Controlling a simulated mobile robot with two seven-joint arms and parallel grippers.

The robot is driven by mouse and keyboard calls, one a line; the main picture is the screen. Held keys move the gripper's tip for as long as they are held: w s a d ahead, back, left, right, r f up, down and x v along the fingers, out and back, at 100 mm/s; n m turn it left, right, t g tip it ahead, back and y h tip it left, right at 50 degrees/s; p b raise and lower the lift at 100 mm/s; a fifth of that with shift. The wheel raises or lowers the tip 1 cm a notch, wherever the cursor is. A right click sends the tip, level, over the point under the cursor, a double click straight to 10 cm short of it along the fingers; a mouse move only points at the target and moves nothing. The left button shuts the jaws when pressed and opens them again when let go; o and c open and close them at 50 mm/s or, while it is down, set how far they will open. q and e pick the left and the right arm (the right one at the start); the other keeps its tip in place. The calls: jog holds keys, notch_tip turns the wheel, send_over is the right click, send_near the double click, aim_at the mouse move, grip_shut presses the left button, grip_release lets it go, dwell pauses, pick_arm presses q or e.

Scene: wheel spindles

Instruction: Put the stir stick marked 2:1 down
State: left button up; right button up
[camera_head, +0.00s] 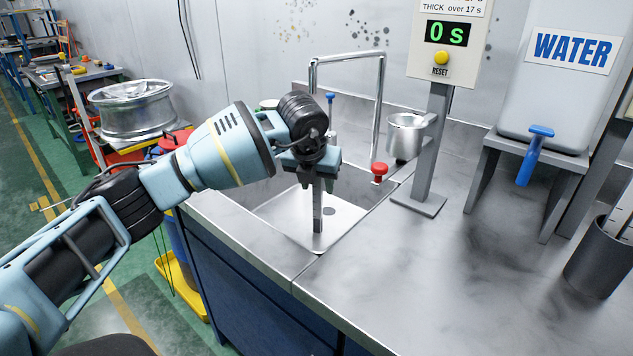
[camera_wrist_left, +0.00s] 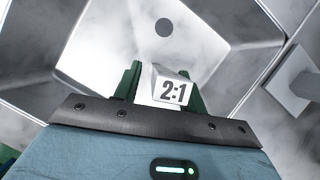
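My left gripper (camera_head: 317,175) hangs over the sink (camera_head: 262,213) in the head view. It is shut on the grey stir stick (camera_head: 317,212), which points straight down above or into the basin. I cannot tell whether its lower end touches anything. In the left wrist view the stick's end marked 2:1 (camera_wrist_left: 173,92) sits between the green fingers of the left gripper (camera_wrist_left: 163,84), with the sink basin and its drain hole (camera_wrist_left: 164,27) beyond. My right gripper is not in view.
A metal cup (camera_head: 406,138) hangs beside the timer post (camera_head: 432,150), which reads 0 s. A water tank (camera_head: 570,80) stands on a grey stand. A dark pot (camera_head: 597,262) with sticks is at the far right. The middle counter (camera_head: 430,260) is clear.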

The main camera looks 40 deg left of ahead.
pick_arm(q)
jog(key=v, duration=1.2)
jog(key=shift+r+p, duration=0.15)
jog(key=shift+p, duration=0.3)
